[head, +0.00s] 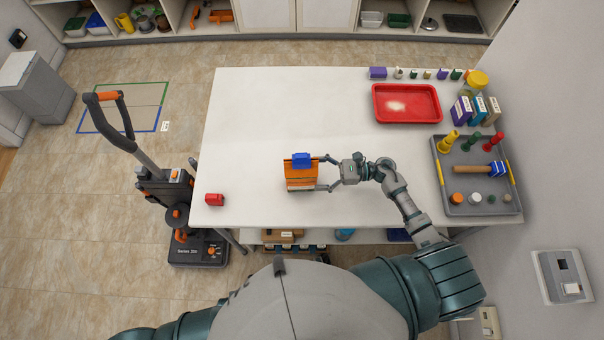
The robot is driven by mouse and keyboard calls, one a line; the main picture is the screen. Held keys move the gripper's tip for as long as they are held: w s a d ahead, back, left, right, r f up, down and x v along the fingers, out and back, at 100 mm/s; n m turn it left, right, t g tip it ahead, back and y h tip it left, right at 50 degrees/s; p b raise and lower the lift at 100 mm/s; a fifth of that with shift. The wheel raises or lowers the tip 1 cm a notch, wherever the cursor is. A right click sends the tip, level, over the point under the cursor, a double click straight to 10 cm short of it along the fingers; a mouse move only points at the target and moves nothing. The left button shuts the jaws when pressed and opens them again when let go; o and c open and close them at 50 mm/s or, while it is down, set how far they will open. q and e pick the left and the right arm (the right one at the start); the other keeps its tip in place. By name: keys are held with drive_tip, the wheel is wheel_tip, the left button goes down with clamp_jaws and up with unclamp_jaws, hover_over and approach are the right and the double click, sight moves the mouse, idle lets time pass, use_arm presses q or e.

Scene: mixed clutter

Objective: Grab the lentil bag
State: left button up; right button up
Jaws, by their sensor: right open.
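An orange bag (301,180) with a blue clip-like piece (302,160) across its top is on the white table, left of my right gripper; I take it as the lentil bag, though no label can be read. My right gripper (323,174) is open, its two fingers spread and pointing left at the bag's right edge. The fingertips are at or very near that edge; whether they touch it cannot be told. My left gripper is out of view; only part of my left arm shows at the bottom left.
A small red object (214,199) lies at the table's left front corner. A red tray (407,121), several small boxes and a grey tool tray (481,206) fill the right side. An orange-and-black upright machine (170,200) stands left of the table. The table's back left is clear.

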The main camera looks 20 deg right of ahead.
sight(301, 172)
drive_tip(key=shift+a+r, duration=0.1)
drive_tip(key=shift+a, duration=0.3)
drive_tip(key=x, duration=0.1)
drive_tip(key=p+x, duration=0.1)
drive_tip(key=x, duration=0.2)
drive_tip(key=shift+w+r+p, duration=0.3)
drive_tip(key=shift+r+p, duration=0.05)
drive_tip(key=shift+r, duration=0.05)
drive_tip(key=shift+a+f, duration=0.15)
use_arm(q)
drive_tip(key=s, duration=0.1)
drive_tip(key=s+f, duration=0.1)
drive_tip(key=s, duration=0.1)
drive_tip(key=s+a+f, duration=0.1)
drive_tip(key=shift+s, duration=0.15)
use_arm(e)
drive_tip(key=shift+a, duration=0.1)
drive_tip(key=c, duration=1.4)
